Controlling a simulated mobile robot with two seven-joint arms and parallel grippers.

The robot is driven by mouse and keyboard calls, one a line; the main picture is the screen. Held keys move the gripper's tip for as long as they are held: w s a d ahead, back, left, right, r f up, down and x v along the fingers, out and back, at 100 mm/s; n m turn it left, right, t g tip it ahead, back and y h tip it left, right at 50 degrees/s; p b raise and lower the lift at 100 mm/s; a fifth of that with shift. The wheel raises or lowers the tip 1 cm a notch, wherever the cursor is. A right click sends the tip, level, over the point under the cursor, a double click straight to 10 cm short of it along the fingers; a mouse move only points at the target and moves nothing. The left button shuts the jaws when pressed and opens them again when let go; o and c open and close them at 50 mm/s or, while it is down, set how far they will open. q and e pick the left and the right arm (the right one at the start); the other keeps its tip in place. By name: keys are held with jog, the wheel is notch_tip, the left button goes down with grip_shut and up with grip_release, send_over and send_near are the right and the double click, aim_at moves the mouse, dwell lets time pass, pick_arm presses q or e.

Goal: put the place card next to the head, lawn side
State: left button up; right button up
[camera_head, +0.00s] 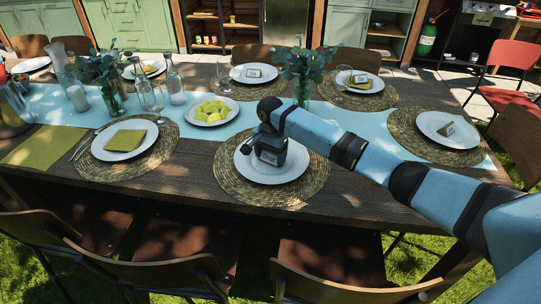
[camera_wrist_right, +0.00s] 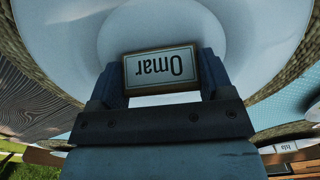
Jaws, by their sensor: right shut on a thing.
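My right gripper (camera_head: 268,148) is shut on a small white place card (camera_head: 267,157) with a dark border. In the right wrist view the card (camera_wrist_right: 161,69) sits between the two fingers and reads "Omar", upside down. It is over a white plate (camera_head: 290,174) on a round woven mat (camera_head: 228,184) at the near side of the table. I cannot tell whether the card touches the plate. Another card (camera_head: 446,129) stands on the plate (camera_head: 464,137) at the table's right end. My left gripper is out of view.
Two more cards stand on far-side plates, one left (camera_head: 254,73) and one right (camera_head: 360,79). A leafy vase (camera_head: 301,92) and a plate of yellow food (camera_head: 228,115) stand near my right arm. Wooden chairs line the near lawn side; a red chair (camera_head: 514,55) is at right.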

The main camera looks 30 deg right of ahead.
aim_at(270, 154)
jog(key=o, duration=0.9)
notch_tip(270, 154, up, 12)
jog(key=p, duration=0.2)
jog(key=shift+r, duration=0.1)
